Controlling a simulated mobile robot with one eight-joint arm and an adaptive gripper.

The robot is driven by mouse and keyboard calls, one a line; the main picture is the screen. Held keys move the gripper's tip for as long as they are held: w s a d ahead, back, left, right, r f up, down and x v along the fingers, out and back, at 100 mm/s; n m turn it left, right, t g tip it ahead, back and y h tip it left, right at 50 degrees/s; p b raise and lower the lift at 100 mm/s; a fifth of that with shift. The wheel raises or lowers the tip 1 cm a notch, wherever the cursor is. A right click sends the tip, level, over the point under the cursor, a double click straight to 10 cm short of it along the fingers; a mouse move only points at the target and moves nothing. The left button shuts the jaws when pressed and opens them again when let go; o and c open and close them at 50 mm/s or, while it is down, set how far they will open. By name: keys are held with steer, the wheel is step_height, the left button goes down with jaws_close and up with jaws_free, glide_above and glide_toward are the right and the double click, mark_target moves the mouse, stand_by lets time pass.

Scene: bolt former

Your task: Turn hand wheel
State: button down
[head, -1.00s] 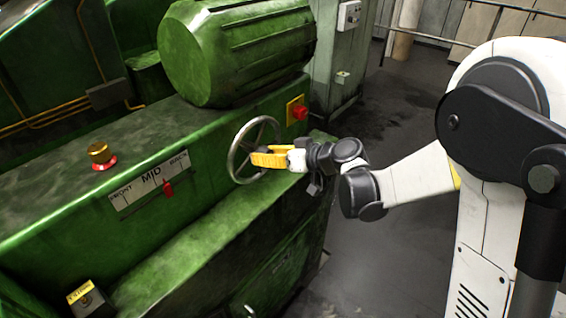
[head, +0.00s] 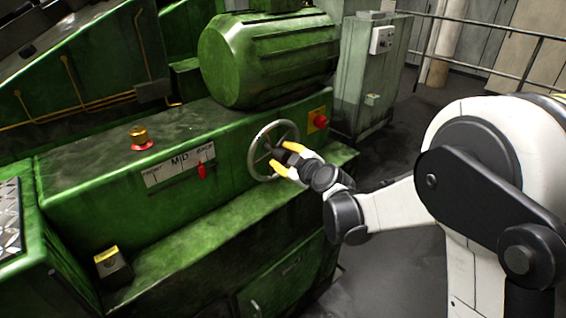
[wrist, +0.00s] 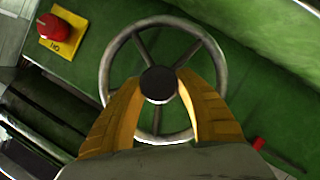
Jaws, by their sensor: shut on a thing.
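The grey spoked hand wheel (head: 251,152) stands on the front of the green machine. My gripper (head: 279,155) reaches it from the right, with its yellow fingers at the wheel's middle. In the wrist view the wheel's rim (wrist: 105,75) lies around the fingertips. The two fingers (wrist: 160,86) are shut on the dark round hub (wrist: 158,84), one on each side. The lower rim is partly hidden by the fingers. A red pointer (head: 202,171) stands under the BACK end of the FRONT-MID-BACK scale (head: 180,163).
A red button on a yellow plate (head: 318,120) is right of the wheel. A red and gold button (head: 139,138) sits on the machine's left ledge. A green motor housing (head: 268,58) overhangs behind the wheel. Dark floor is open to the right.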

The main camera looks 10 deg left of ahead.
steer(key=shift+n+t+b, duration=0.3)
steer(key=shift+n+t, duration=0.1)
steer(key=shift+n, duration=0.3)
steer(key=c, duration=0.8)
jaws_free()
steer(key=v, duration=1.2)
steer(key=shift+a, duration=0.1)
